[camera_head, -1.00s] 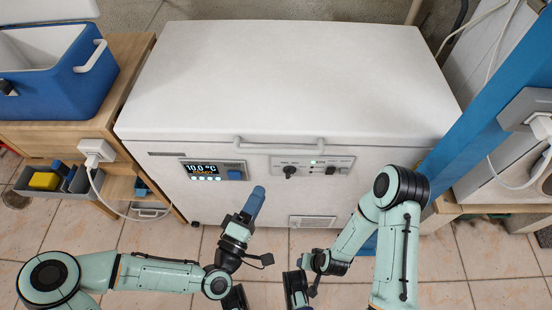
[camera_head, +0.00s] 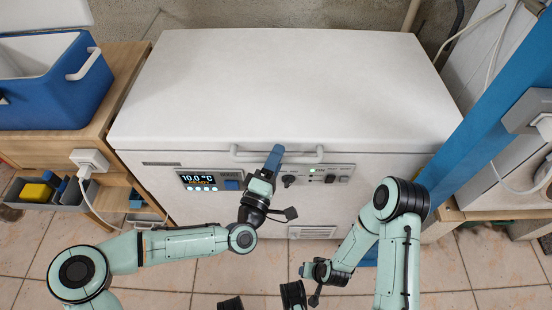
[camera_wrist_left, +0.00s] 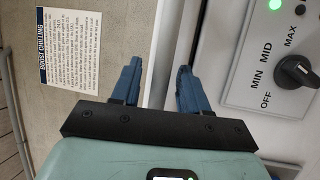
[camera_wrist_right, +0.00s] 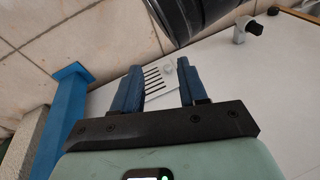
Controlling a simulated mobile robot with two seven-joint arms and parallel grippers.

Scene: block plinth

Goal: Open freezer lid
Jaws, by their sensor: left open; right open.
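The white chest freezer has a broad lid (camera_head: 285,85), lying shut. A white bar handle (camera_head: 308,157) runs along the lid's front edge. My left gripper (camera_head: 275,152) is at the middle of this handle, its blue fingers overlapping it in the head view. In the left wrist view, my left gripper (camera_wrist_left: 157,68) is open, with a pale band between and beyond its fingers. Whether the fingers touch the handle I cannot tell. My right gripper (camera_wrist_right: 160,75) is open and empty, low in front of the freezer, with a vent grille (camera_wrist_right: 160,80) beyond its fingers.
The control panel (camera_head: 328,173) and temperature display (camera_head: 198,181) sit below the handle. A blue cooler box (camera_head: 60,95) stands on a wooden bench at left. A blue post (camera_head: 490,105) rises close to the freezer's right side. The lid top is clear.

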